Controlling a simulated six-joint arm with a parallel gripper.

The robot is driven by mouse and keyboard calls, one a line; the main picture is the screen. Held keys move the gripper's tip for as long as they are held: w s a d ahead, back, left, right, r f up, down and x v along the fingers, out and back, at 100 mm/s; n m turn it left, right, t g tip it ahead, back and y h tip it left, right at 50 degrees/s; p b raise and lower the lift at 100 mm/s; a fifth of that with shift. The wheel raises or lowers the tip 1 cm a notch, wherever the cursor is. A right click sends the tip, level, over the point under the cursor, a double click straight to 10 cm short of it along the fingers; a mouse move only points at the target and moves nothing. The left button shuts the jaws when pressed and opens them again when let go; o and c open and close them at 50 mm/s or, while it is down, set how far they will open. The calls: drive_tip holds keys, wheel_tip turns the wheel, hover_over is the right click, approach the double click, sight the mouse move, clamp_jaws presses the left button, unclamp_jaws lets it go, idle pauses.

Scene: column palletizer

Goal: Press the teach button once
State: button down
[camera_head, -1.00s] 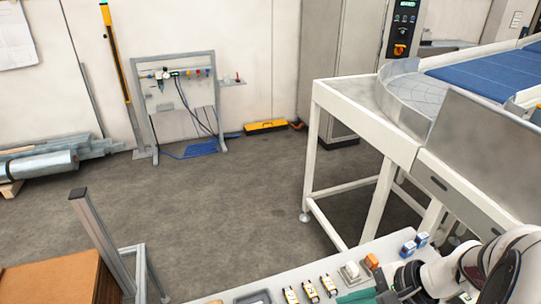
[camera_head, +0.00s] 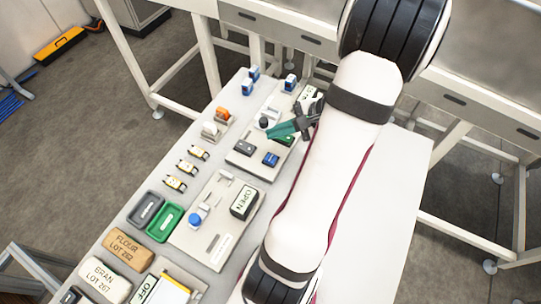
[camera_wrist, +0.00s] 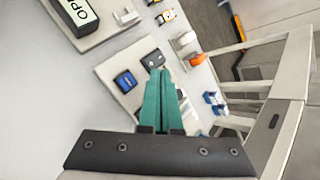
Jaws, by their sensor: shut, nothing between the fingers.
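My gripper (camera_head: 277,131) has green fingers that are shut and empty, held above a light control plate (camera_head: 252,163). In the wrist view the shut fingertips (camera_wrist: 158,72) point toward a dark block with two small dots (camera_wrist: 152,60); I cannot tell whether they touch. This dark block (camera_head: 245,147) and a blue button-like block (camera_head: 271,159) sit on the plate. The blue block (camera_wrist: 126,81) is left of the fingers in the wrist view. A black knob (camera_head: 264,123) is beside the fingertips. No teach label is legible, so I cannot tell which control it is.
A second plate with a round blue button (camera_head: 195,220) and an OPEN block (camera_head: 243,202) lies nearer. The table right of my arm is bare.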

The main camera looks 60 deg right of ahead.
sight(275, 158)
wheel_tip(275, 158, down, 8)
drive_tip(key=shift+r, duration=0.15)
idle(2.1)
drive_tip(key=shift+f, duration=0.4)
drive_tip(key=shift+f, duration=0.5)
idle(0.6)
drive_tip(key=shift+r, duration=0.95)
drive_tip(key=shift+r, duration=2.45)
